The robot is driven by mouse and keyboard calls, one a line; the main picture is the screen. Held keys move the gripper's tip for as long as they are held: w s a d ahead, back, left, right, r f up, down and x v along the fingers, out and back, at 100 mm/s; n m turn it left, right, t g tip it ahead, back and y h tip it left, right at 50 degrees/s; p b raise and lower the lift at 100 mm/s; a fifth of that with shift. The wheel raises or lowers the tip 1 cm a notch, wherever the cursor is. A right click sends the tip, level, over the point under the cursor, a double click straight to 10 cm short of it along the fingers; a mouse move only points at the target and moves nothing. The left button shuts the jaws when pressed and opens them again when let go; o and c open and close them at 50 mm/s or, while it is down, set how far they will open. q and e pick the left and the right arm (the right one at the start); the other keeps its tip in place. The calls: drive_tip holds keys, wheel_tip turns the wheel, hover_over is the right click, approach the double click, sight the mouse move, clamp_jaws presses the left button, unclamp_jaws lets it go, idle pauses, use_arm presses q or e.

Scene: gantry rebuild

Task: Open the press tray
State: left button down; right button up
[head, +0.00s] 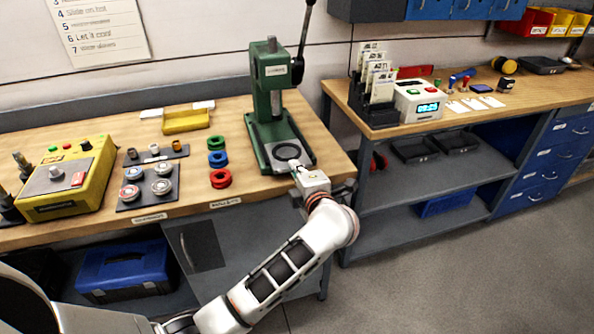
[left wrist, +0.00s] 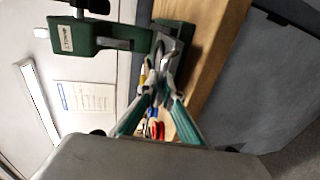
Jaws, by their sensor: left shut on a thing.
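The green press (head: 270,100) stands on the wooden bench, with its lever rising at the upper right. Its grey press tray (head: 303,152) lies low at the front of the base, with a round ring seat on it. My left gripper (head: 298,170) reaches in from the front and is shut at the tray's front edge; its fingers hide the part they hold. In the left wrist view, the fingertips (left wrist: 158,84) meet at the near end of the tray, and the press (left wrist: 105,36) appears sideways. My right gripper is not in view.
Blue, green and red rings (head: 218,158) stand left of the press. Further left are a dark plate with round parts (head: 148,188) and a yellow box (head: 68,180). A second bench (head: 470,110) with a card rack and display box stands right, beyond a gap.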

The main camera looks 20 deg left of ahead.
use_arm(q)
drive_tip(key=shift+f, duration=0.1)
drive_tip(key=c, duration=2.5)
unclamp_jaws()
